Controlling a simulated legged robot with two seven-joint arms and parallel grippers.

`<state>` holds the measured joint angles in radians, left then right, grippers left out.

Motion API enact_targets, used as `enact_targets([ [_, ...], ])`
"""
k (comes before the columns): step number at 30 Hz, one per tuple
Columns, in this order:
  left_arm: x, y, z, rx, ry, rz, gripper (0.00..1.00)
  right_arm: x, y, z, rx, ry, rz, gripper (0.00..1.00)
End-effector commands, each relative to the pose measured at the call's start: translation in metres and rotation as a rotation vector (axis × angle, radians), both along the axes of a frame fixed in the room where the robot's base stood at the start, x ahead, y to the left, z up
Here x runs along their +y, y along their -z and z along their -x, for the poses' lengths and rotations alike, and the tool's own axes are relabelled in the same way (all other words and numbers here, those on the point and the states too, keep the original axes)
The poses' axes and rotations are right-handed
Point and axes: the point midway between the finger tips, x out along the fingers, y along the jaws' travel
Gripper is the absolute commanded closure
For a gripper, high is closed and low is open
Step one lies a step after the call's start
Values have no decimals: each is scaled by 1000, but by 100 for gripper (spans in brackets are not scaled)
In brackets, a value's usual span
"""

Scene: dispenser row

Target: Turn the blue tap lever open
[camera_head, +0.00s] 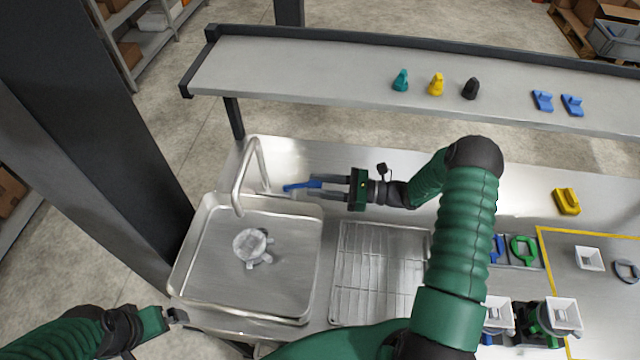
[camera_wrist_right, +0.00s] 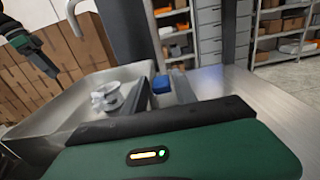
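The blue tap lever (camera_head: 298,186) points right from beside the base of the steel tap (camera_head: 250,175), behind the sink basin. It also shows as a blue block in the right wrist view (camera_wrist_right: 162,84). My right gripper (camera_head: 312,187) reaches it from the right, with its two fingers apart. The lever lies between the fingers, with gaps beside it in the wrist view; I cannot tell whether either finger touches it. My left gripper (camera_head: 178,316) is at the front left corner of the sink, away from the lever; its finger opening is too small to judge.
A white, knobbed object (camera_head: 252,246) lies in the sink basin (camera_head: 205,285). A wire rack (camera_head: 375,285) is right of it. A raised shelf (camera_head: 320,75) behind carries several small coloured pieces. A yellow piece (camera_head: 567,201) and green and blue pieces stand at the right.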

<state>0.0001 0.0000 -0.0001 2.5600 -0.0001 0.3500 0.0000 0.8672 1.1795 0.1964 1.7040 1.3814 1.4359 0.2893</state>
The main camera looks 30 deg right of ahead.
Motion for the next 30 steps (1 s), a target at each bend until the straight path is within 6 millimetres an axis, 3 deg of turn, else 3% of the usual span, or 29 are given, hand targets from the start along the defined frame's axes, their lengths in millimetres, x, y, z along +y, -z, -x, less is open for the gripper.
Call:
enact_targets([
  [1, 0, 0, 0, 0, 0, 0, 0, -1, 0, 0, 0, 1, 0, 74],
  [7, 0, 0, 0, 0, 0, 0, 0, -2, 1, 0, 1, 1, -1, 100],
  [30, 0, 0, 0, 0, 0, 0, 0, -4, 3, 1, 4, 4, 4, 100],
])
